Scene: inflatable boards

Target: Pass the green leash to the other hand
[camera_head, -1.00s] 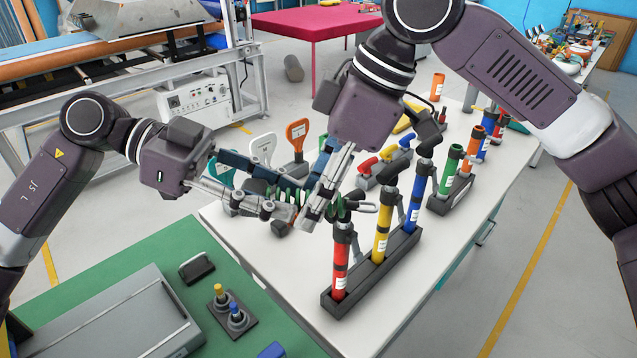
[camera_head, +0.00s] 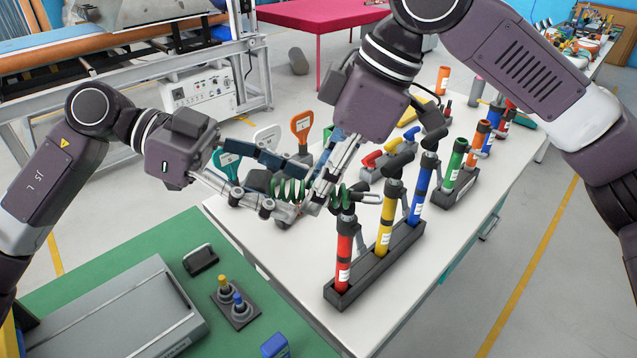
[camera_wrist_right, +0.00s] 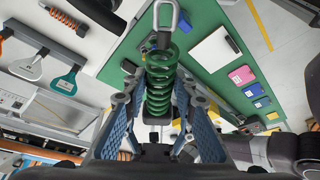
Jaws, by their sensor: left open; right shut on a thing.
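The green leash (camera_head: 290,190) is a coiled cord with a metal carabiner at one end. My right gripper (camera_head: 325,197) is shut on it, and the carabiner end sticks out to the right of the fingers in the head view. My left gripper (camera_head: 284,193) is open, its fingers on either side of the coil's left part. In the right wrist view the coil (camera_wrist_right: 160,85) runs upright in the middle between my right fingers, with the carabiner (camera_wrist_right: 166,14) at the top. Contact between the left fingers and the coil cannot be told.
Below the grippers is a white table (camera_head: 290,262) with a black rack (camera_head: 375,268) of red, yellow and blue tubes close by. A green table (camera_head: 175,240) with a grey case lies at front left.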

